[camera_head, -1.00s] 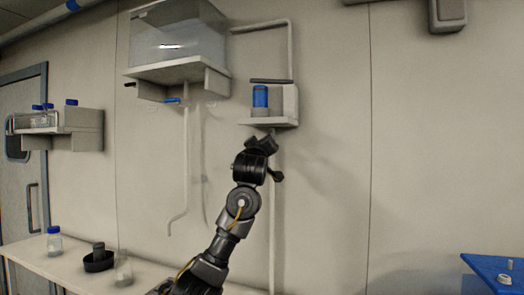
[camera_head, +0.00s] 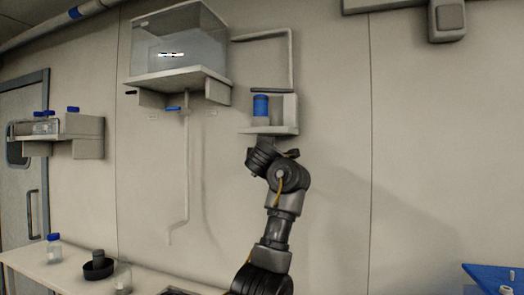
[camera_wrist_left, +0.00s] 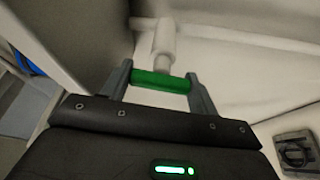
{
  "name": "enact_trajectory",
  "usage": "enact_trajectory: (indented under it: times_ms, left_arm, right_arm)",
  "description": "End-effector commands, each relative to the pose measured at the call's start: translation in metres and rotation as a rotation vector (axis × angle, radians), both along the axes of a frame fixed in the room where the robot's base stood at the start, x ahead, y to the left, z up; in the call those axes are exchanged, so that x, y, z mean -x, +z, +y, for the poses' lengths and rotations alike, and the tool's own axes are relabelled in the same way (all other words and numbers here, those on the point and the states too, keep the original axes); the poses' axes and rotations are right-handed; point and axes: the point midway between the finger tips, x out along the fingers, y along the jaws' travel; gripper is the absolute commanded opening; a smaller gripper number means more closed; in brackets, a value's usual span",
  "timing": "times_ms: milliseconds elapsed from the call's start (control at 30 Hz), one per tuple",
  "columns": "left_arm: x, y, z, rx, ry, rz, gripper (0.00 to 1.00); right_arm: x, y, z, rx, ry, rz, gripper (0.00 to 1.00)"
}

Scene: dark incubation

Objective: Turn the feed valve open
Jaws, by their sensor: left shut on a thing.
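A green handle (camera_wrist_left: 160,82) on a whitish stem (camera_wrist_left: 164,45) lies crosswise between the two fingers of my left gripper (camera_wrist_left: 160,86) in the left wrist view. The fingers are shut on it. In the head view, my left gripper (camera_head: 262,150) is just under the small wall shelf (camera_head: 268,130), and the green handle is hidden there. I cannot tell from the picture how far the handle is turned. A blue lever (camera_head: 173,108) on the pipe below the clear tank (camera_head: 180,45) is apart from my gripper. My right gripper is not in view.
A blue-capped cylinder (camera_head: 261,107) stands on the small shelf, close above my gripper. A bent pipe (camera_head: 291,60) rises behind it. A bench (camera_head: 45,268) with a bottle (camera_head: 54,249) and a black dish (camera_head: 98,270) is lower left.

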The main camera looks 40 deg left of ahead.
Motion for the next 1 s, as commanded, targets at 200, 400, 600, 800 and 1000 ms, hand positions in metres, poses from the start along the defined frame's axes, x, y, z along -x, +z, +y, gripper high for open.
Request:
enact_trajectory:
  times_ms: [200,400,600,800,1000]
  left_arm:
    - [-0.0006,-0.0006,-0.0006,0.103,-0.002,-0.034,0.37]
    - [-0.0006,-0.0019,-0.0002,0.15,0.0,-0.05,0.37]
    - [-0.0003,-0.0028,0.0005,0.165,0.001,-0.056,0.37]
    - [-0.0001,-0.0029,0.0007,0.166,0.002,-0.056,0.37]
    - [-0.0001,-0.0028,0.0008,0.165,0.001,-0.056,0.72]
  right_arm:
    - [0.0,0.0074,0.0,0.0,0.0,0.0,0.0]
    - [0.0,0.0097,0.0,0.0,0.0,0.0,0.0]
    - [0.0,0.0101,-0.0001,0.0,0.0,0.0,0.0]
    - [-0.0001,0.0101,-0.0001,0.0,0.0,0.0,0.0]
    - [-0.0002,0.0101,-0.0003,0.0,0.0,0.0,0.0]
